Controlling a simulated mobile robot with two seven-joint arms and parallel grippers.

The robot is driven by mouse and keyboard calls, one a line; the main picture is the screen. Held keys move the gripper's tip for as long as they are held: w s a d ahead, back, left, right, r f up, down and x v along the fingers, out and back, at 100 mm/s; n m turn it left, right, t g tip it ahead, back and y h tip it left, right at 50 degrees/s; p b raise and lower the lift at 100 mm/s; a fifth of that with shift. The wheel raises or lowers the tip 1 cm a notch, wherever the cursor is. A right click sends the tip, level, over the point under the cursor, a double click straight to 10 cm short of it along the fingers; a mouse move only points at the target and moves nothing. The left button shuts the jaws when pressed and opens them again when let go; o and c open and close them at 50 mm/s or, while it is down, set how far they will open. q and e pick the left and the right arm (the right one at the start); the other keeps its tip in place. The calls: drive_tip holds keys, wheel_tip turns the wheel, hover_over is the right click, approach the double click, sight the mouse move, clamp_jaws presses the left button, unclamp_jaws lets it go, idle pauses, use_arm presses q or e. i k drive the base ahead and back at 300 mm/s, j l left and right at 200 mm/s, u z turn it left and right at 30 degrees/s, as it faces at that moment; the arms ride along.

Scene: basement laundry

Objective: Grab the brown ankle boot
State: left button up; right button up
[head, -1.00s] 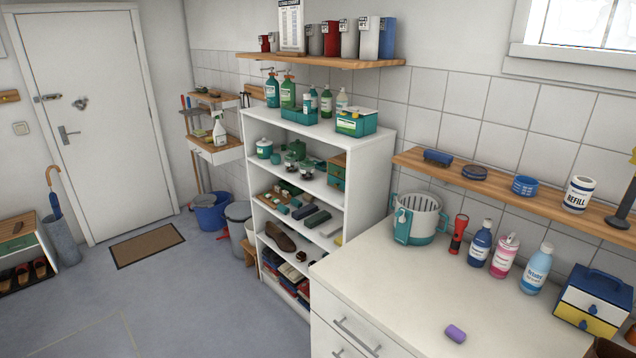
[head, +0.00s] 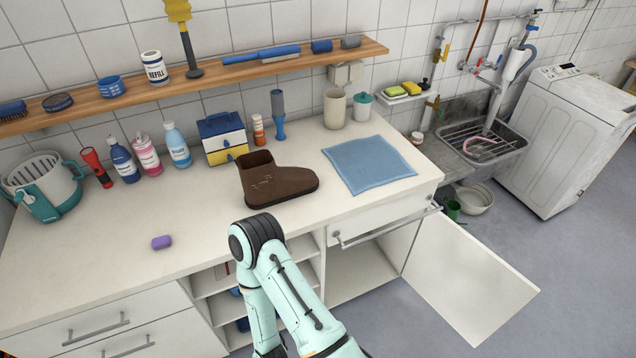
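The brown ankle boot (head: 280,186) stands upright on the white countertop (head: 215,235), its open shaft to the left and its toe to the right. Nothing is holding it. One of my arms rises from the bottom of the head view, and its dark bent joint is in front of the counter, just below the boot in the picture. No gripper fingers show, so neither gripper is in view.
A blue cloth (head: 368,164) lies right of the boot. A small drawer box (head: 222,140), bottles and a blue-handled brush (head: 278,116) stand behind it. A purple soap (head: 161,242) lies front left. A cabinet door (head: 470,280) hangs open below right.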

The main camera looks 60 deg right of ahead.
sight(265, 184)
drive_tip(key=z, duration=1.35)
drive_tip(key=l+u, duration=0.35)
drive_tip(key=l, duration=0.15)
drive_tip(key=k+l+u, duration=0.1)
drive_tip(key=l+u, duration=0.2)
drive_tip(key=l, duration=0.25)
